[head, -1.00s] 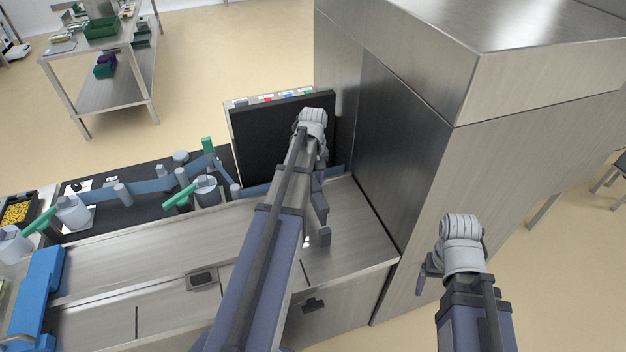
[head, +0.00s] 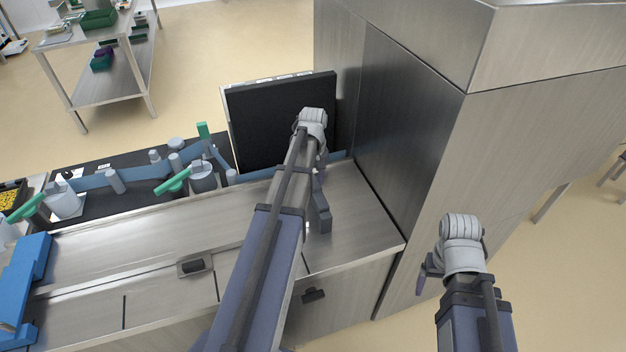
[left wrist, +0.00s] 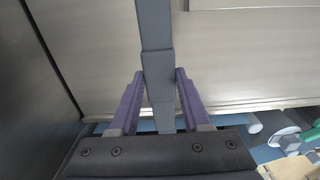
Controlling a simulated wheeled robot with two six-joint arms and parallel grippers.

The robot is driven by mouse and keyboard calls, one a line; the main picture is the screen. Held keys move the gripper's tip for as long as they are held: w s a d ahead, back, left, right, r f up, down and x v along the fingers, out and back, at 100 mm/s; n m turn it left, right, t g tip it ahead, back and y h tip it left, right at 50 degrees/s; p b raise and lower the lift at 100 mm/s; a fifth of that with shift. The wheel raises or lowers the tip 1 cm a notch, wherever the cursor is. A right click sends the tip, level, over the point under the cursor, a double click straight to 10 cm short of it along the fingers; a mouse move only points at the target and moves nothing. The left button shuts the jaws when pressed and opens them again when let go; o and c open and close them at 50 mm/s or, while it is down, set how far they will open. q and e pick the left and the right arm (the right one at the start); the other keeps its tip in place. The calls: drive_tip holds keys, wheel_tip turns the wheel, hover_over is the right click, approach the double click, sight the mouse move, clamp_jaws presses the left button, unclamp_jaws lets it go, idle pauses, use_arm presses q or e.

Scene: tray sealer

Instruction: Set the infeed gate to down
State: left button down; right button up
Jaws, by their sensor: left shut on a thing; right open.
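My left gripper (head: 319,180) is over the steel deck just before the tall steel housing. In the left wrist view its two purple fingers (left wrist: 160,78) are shut on a grey upright bar, which I take to be the infeed gate (left wrist: 154,30). In the head view a grey end of this gate (head: 321,214) shows below the gripper, over the deck; my arm hides much of the rest. I cannot tell whether the gate touches the deck.
The steel housing (head: 410,125) stands close on the right of my left gripper. A black panel (head: 265,125) stands behind it. Guide rails with green handles (head: 173,182) lie to the left, and a blue part (head: 22,280) at the far left.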

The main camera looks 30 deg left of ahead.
use_arm(q)
drive_tip(key=shift+c, duration=1.8)
unclamp_jaws()
wheel_tip(320, 180, up, 8)
drive_tip(key=p, duration=0.8)
drive_tip(key=shift+f, duration=0.1)
drive_tip(key=shift+f, duration=0.1)
